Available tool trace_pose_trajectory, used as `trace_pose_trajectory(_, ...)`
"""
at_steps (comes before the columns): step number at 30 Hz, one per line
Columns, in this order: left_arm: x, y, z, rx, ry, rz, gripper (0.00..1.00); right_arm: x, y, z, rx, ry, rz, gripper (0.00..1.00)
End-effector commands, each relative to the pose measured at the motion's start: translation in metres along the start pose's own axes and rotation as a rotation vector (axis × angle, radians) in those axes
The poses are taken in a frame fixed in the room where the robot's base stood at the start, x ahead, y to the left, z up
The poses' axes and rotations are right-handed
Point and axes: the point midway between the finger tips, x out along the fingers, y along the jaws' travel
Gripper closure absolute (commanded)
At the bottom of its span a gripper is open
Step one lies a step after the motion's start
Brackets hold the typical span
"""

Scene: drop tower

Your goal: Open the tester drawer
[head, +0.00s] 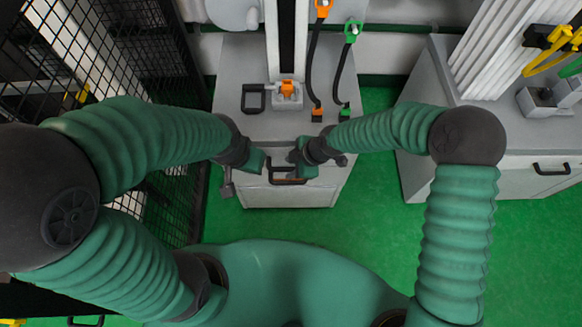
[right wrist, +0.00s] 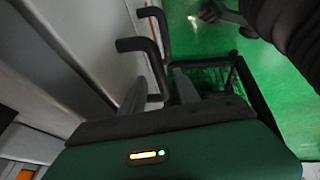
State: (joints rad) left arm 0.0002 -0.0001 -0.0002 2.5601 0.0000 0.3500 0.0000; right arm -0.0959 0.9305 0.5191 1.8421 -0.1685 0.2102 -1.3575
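The tester (head: 232,75) is a grey cabinet with a column, in the middle of the head view. Its drawer front (head: 290,196) faces me and looks flush, with no gap visible. A dark drawer handle (head: 284,182) sits near the top of that front, partly hidden by my right gripper (head: 293,160). In the right wrist view the handle (right wrist: 152,48) runs between the two fingers of my right gripper (right wrist: 159,88). The fingers stand apart on either side of the bar, with no clear grip on it. My left gripper (head: 238,178) is left of the handle; its fingers are unclear.
Dark cables with orange and green ends hang right of the column. A black mesh fence (head: 150,50) stands left, another grey cabinet (head: 420,100) right. Green floor (head: 375,200) is clear between.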

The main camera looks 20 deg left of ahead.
Motion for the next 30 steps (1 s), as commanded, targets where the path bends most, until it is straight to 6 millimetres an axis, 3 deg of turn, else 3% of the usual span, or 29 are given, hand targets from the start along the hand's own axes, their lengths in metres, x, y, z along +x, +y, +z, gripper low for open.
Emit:
trace_pose_trajectory(10,0.0012,0.0002,0.0002,0.001,0.0,0.0,1.0,0.0068,0.0001,0.0003,0.001,-0.001,0.0,0.64)
trace_pose_trajectory(18,0.0012,0.0001,0.0002,0.0,0.0,0.0,1.0,0.0067,0.0004,0.0003,0.001,-0.001,0.0,0.99)
trace_pose_trajectory(30,0.0012,0.0001,0.0003,0.0,0.0,0.0,1.0,0.0065,0.0009,0.0,0.001,0.0,0.002,1.0)
